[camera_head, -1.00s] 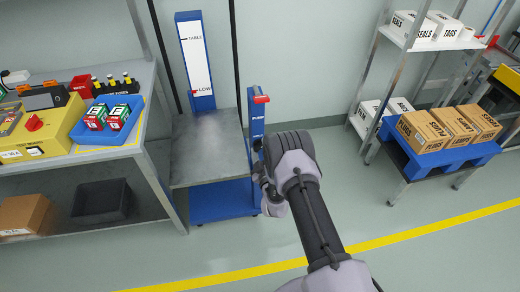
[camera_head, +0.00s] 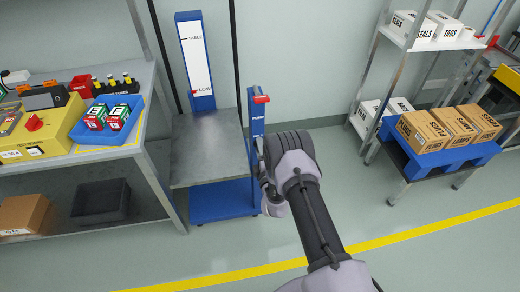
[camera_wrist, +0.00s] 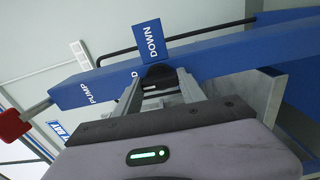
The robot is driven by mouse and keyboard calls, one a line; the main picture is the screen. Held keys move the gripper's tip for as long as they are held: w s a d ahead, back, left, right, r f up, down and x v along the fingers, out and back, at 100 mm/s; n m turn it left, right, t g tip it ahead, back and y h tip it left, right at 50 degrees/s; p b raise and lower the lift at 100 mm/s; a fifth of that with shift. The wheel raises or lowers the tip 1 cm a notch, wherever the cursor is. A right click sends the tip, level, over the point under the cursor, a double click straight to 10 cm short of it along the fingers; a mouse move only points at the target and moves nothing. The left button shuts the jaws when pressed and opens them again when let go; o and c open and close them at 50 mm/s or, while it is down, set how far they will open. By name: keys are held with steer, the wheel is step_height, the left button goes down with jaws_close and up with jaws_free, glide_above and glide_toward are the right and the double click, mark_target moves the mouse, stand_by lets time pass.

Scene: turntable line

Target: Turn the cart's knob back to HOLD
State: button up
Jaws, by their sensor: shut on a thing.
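The blue lift cart (camera_head: 224,200) stands beside the workbench, its grey platform (camera_head: 208,150) low and its red pointer (camera_head: 195,94) at LOW on the white scale. Its blue control post (camera_head: 257,115) is marked PUMP and carries a red-ended lever (camera_head: 262,99). In the wrist view, the black knob (camera_wrist: 157,71) sits on the post under a DOWN plate (camera_wrist: 154,40). The letter D of a partly hidden label shows beside the knob. My gripper (camera_wrist: 160,86) is shut on the knob; it also shows at the post in the head view (camera_head: 263,172). The knob's pointing direction is unclear.
The workbench (camera_head: 150,100) at left holds a blue tray (camera_head: 106,139) of small boxes and a yellow case (camera_head: 48,140). A rack (camera_head: 368,85) and a blue pallet stand (camera_head: 440,158) with cartons are at right. The floor between is clear.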

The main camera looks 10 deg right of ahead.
steer(key=shift+f, duration=0.1)
stand_by(0.3)
steer(key=o, duration=1.4)
steer(key=shift+c, duration=0.2)
steer(key=s+p, duration=0.8)
steer(key=s, duration=0.9)
steer(key=shift+s, duration=0.3)
